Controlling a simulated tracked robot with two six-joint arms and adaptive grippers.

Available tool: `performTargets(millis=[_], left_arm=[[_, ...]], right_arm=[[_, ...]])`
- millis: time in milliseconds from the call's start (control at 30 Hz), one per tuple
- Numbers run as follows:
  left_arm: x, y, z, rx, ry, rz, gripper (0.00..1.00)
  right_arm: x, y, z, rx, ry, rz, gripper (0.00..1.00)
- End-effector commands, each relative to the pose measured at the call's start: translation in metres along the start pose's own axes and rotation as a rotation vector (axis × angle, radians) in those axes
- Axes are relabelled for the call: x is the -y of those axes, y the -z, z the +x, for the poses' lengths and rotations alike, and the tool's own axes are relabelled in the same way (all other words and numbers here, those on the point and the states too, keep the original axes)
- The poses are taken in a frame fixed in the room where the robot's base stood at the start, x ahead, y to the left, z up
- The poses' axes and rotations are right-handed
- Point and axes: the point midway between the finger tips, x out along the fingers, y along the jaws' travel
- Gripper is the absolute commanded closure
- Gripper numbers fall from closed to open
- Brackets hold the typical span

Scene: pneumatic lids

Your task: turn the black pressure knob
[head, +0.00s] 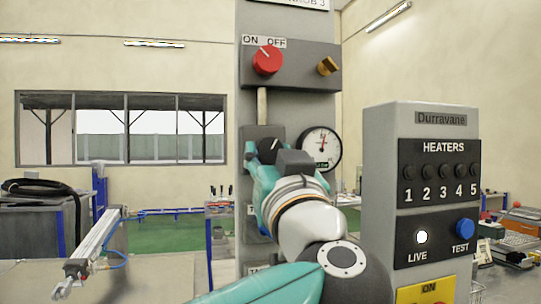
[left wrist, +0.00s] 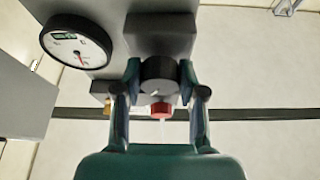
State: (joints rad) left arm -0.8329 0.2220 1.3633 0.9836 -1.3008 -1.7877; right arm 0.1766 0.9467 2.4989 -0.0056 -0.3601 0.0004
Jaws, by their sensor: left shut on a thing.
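The black pressure knob (head: 270,147) sits on the grey panel column, left of the round white pressure gauge (head: 322,147). My left gripper (head: 262,162) reaches up to it, and the arm hides part of the column below. In the left wrist view the black knob (left wrist: 159,74) lies between the two fingers of my left gripper (left wrist: 160,85), which are shut on it. A pale mark shows on the knob's face. The gauge (left wrist: 76,49) shows at the upper left there, its needle visible. My right gripper is not in view.
Above are a red ON/OFF knob (head: 267,60) and a yellow-brown knob (head: 327,66). A grey heaters box (head: 379,150) with several black knobs, a lit lamp and a blue button (head: 465,229) stands close at the right of my arm.

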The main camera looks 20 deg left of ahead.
Motion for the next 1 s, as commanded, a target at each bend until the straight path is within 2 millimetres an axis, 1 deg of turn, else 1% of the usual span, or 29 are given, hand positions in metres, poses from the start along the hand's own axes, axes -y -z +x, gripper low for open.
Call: performTargets(millis=[33,300,333,400,467,800,900,1000], left_arm=[[-0.002,0.002,0.001,0.000,0.003,-0.012,0.94],[-0.001,0.000,0.000,0.000,0.008,-0.024,0.94],[-0.001,0.000,0.000,0.000,0.008,-0.023,0.55],[-0.001,0.000,0.000,0.000,0.008,-0.023,0.43],[-0.001,0.000,0.000,0.000,0.009,-0.023,0.34],[-0.001,0.000,-0.001,0.000,0.010,-0.023,0.34],[-0.001,0.000,-0.007,0.000,0.008,-0.023,0.34],[-0.001,0.000,-0.020,-0.001,0.006,-0.023,0.34]], right_arm=[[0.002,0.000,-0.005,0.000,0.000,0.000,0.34],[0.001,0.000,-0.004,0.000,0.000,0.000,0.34],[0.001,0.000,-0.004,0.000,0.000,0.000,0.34],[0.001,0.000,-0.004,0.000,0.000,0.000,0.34],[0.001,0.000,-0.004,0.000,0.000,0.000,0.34],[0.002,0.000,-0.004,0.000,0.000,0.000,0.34],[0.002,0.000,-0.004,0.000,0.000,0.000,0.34],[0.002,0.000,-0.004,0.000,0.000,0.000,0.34]])
